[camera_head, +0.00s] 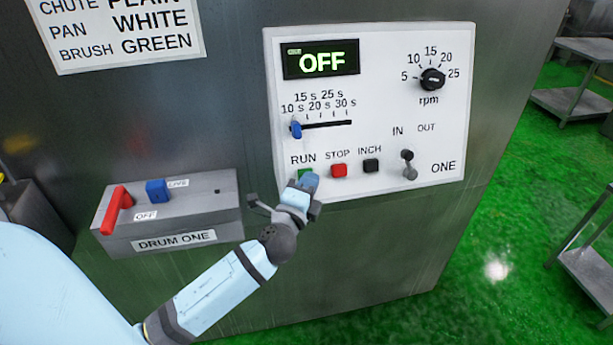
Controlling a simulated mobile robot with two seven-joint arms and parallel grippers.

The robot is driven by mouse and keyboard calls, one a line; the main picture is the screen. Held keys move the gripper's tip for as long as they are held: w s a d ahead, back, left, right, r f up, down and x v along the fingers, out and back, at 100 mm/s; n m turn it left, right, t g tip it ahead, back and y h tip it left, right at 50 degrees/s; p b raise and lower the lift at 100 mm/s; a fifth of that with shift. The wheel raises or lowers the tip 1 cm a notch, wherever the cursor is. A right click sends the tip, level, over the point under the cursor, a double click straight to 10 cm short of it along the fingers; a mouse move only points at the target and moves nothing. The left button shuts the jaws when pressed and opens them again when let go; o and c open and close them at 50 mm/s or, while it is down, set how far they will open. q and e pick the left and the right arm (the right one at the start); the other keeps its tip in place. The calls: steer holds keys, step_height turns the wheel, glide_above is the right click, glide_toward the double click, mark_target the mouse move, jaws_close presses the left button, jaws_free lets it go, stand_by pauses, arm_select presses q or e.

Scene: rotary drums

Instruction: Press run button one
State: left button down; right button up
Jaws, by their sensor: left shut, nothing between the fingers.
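The white control panel labelled ONE (390,105) is on the front of a grey metal cabinet. Its green RUN button (305,173) is partly hidden behind my left gripper (309,182). The gripper is shut and empty, with its tip in front of the button's lower part. I cannot tell whether the tip touches it. The red STOP button (339,171) and black INCH button (371,166) are to the right. The display (321,61) reads OFF in green. My right gripper is not in view.
A grey box labelled DRUM ONE (175,225), with a red lever (117,211) and a blue knob (157,190), is left of the panel. A black-knobbed IN/OUT lever (408,165) is right of the buttons. Metal tables (580,97) stand on the green floor at right.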

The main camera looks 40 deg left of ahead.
arm_select(q)
steer(key=shift+s+d+r, duration=0.3)
steer(key=shift+s+d, duration=0.25)
steer(key=shift+d, duration=0.1)
steer(key=shift+s+d+r+p, duration=0.2)
steer(key=shift+s+d+r, duration=0.1)
steer(key=shift+s+d, duration=0.25)
steer(key=shift+s+d+r+p, duration=0.15)
steer(key=shift+s+d+r, duration=0.15)
steer(key=shift+s+d, duration=0.3)
steer(key=shift+s+d+r+p, duration=0.2)
steer(key=shift+s+d+r, duration=0.15)
steer(key=shift+d, duration=0.3)
steer(key=shift+f, duration=0.1)
